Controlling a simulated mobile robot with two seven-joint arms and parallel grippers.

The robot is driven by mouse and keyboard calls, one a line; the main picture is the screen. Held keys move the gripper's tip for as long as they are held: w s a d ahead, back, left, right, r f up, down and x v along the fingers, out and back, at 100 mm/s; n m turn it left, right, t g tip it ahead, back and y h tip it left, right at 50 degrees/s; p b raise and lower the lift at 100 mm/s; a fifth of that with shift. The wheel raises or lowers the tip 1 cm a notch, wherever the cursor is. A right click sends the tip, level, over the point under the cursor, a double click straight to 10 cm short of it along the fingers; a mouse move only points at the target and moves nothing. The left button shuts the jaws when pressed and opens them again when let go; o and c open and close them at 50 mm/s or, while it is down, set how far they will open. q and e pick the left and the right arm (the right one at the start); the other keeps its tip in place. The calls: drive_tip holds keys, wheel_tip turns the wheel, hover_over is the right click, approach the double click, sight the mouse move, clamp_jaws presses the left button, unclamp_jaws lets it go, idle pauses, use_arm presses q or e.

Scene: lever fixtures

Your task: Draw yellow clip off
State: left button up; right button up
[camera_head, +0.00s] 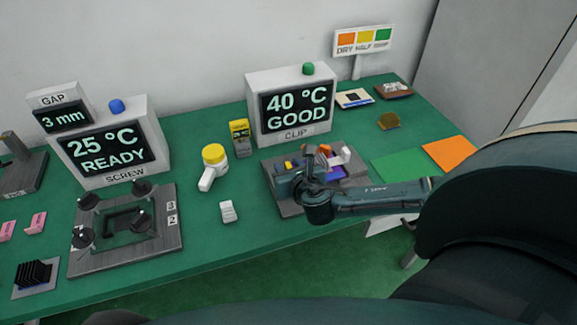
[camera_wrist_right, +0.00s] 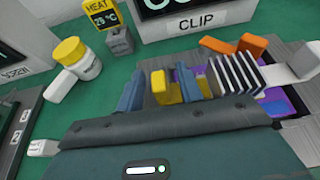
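The yellow clip (camera_wrist_right: 160,86) stands on the clip fixture (camera_head: 285,207), at the left of its purple board (camera_wrist_right: 203,70). It shows as small yellow pieces in the head view (camera_head: 289,164). My right gripper (camera_wrist_right: 167,88) is over the fixture, with its two blue-grey fingers apart, one on each side of the yellow pieces. A gap shows between the left finger and the yellow; whether the right finger touches it I cannot tell. The clip's lower part is hidden behind the gripper body. My left gripper is out of view.
A finned heat sink (camera_wrist_right: 237,75) and orange lever pieces (camera_wrist_right: 252,45) sit right of the clip. The clip display (camera_head: 295,108) reads 40 °C GOOD. A heat tool (camera_head: 240,138) and a yellow-lidded jar (camera_head: 214,157) stand left. The screw fixture (camera_head: 165,228) is farther left.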

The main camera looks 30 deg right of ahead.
clamp_jaws()
idle(0.3)
idle(0.3)
